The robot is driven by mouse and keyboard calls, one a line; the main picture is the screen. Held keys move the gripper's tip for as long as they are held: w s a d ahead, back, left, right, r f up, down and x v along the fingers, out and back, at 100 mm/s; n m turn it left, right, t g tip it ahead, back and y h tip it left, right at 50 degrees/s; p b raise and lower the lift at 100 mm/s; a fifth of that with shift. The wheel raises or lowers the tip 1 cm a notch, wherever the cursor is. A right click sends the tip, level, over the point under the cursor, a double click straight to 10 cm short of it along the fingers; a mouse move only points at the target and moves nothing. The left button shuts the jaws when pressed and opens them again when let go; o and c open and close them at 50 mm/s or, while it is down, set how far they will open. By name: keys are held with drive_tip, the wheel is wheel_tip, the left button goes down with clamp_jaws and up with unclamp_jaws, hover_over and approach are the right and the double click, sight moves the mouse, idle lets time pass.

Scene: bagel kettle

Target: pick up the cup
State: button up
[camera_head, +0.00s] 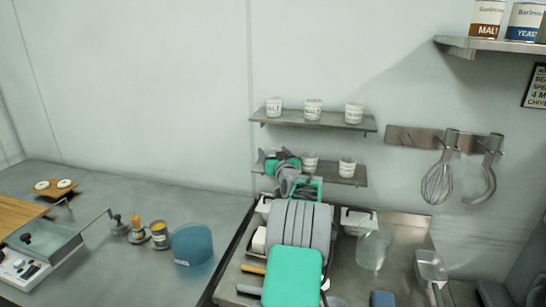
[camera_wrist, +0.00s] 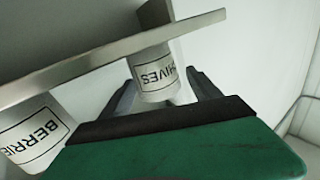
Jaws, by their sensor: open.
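In the wrist view, a white cup labelled CHIVES (camera_wrist: 156,74) stands between the two fingers of my open gripper (camera_wrist: 163,92). The label reads upside down there, and I cannot tell whether either finger touches the cup. A second white cup, labelled BERRIES (camera_wrist: 32,135), is at the lower left, outside the fingers. In the head view, my gripper (camera_head: 278,160) is at the left end of the lower shelf and hides what stands there. Two white cups show to its right, one close by (camera_head: 311,162) and one farther along (camera_head: 347,168).
The lower shelf (camera_head: 335,180) also shows in the wrist view (camera_wrist: 110,58). The upper shelf (camera_head: 310,122) above it bears three white cups. A whisk (camera_head: 437,183) hangs on the right. A clear container (camera_head: 373,250) and a scoop (camera_head: 430,268) are on the counter below.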

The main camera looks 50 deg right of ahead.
drive_tip(key=shift+x, duration=1)
drive_tip(key=shift+s, duration=0.1)
drive_tip(key=shift+c, duration=0.3)
drive_tip(key=c, duration=1.4)
